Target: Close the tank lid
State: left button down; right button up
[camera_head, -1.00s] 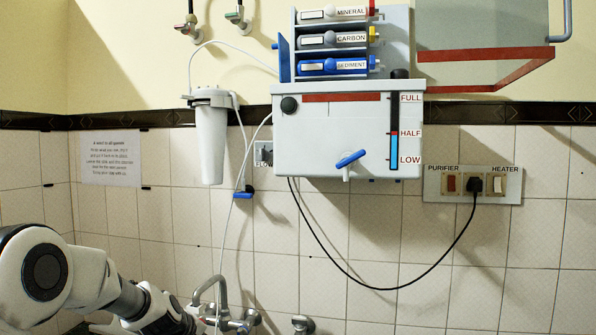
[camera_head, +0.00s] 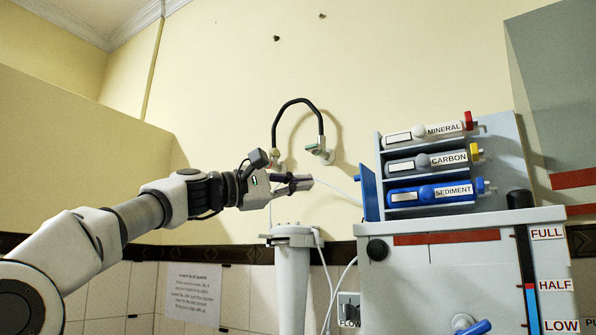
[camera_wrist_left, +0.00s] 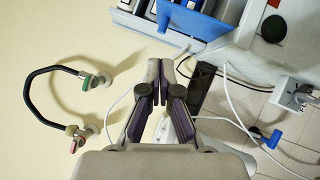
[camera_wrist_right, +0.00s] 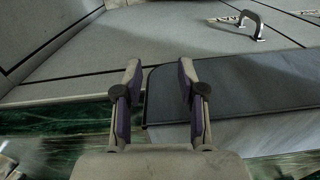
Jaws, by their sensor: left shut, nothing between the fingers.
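The water tank (camera_head: 450,265) is a pale box on the wall with a FULL, HALF and LOW gauge. A flat grey panel (camera_head: 505,140) stands upright behind the filter rack above it; I cannot tell for sure whether it is the lid. A blue panel (camera_head: 370,192) stands at the rack's left side and also shows in the left wrist view (camera_wrist_left: 188,22). My left gripper (camera_head: 303,183) is shut and empty, left of the blue panel and apart from it. My right gripper (camera_wrist_right: 160,72) is open over a dark grey surface, and is out of the head view.
The MINERAL, CARBON and SEDIMENT cartridges (camera_head: 437,160) sit in the rack. A white filter canister (camera_head: 293,275) hangs below my left gripper. A black hose (camera_head: 297,102) loops between wall taps behind it. A thin white tube runs near the gripper.

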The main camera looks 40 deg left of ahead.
aim_at(353, 178)
pick_arm(q)
jog(key=p+x, duration=0.4)
jog(key=x, duration=0.5)
jog(key=shift+w+d, duration=0.2)
jog(key=shift+w, duration=0.1)
pick_arm(e)
notch_tip(353, 178, up, 6)
jog(key=shift+r, duration=0.2)
pick_arm(q)
jog(key=shift+r, duration=0.1)
jog(key=shift+w+d+p, duration=0.1)
jog(key=shift+d+p, duration=0.15)
jog(key=shift+p, duration=0.05)
jog(key=shift+d+r, duration=0.15)
jog(key=shift+r, duration=0.05)
pick_arm(e)
jog(key=shift+a, duration=0.15)
